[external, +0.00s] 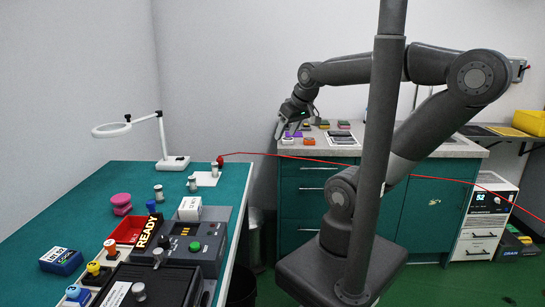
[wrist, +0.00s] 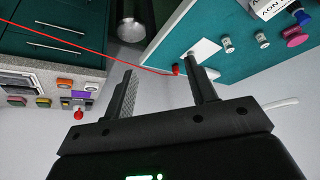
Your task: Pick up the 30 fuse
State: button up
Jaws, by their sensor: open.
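No fuse shows a readable 30, so I cannot tell which one is the 30 fuse. Silver and white cylinders that look like cartridge fuses stand upright on the teal bench: one near the middle (external: 159,193), one farther back (external: 193,184), and one by the white card (external: 214,171). Two similar cylinders show in the wrist view, a near one (wrist: 227,44) and another (wrist: 262,40). My gripper (external: 287,122) is raised near the left end of the grey counter. In the wrist view my gripper (wrist: 165,85) is open, with nothing between its fingers.
A red line runs from a red knob (external: 220,160) on the bench's far edge across to the right. The teal bench (external: 90,200) carries a READY console (external: 180,250), a red bin (external: 125,231) and a magnifier lamp (external: 172,163). Small coloured blocks (external: 309,141) lie on the counter.

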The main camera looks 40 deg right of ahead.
jog(key=w+a+n, duration=0.2)
jog(key=w+a, duration=0.3)
jog(key=w, duration=0.4)
jog(key=n+g+y, duration=0.2)
jog(key=n+y, duration=0.1)
jog(key=n, duration=0.2)
send_near(160, 187)
jog(key=f, duration=0.1)
jog(key=x, duration=0.5)
jog(key=shift+w+d+f, duration=0.1)
jog(key=shift+w+f, duration=0.1)
jog(key=shift+w, duration=0.1)
jog(key=shift+a+x, duration=0.1)
jog(key=shift+x, duration=1.25)
jog(key=shift+a+x, duration=0.15)
jog(key=shift+x, duration=1.2)
jog(key=shift+w+r, duration=0.1)
jog(key=shift+c, duration=0.4)
jog(key=c, duration=1)
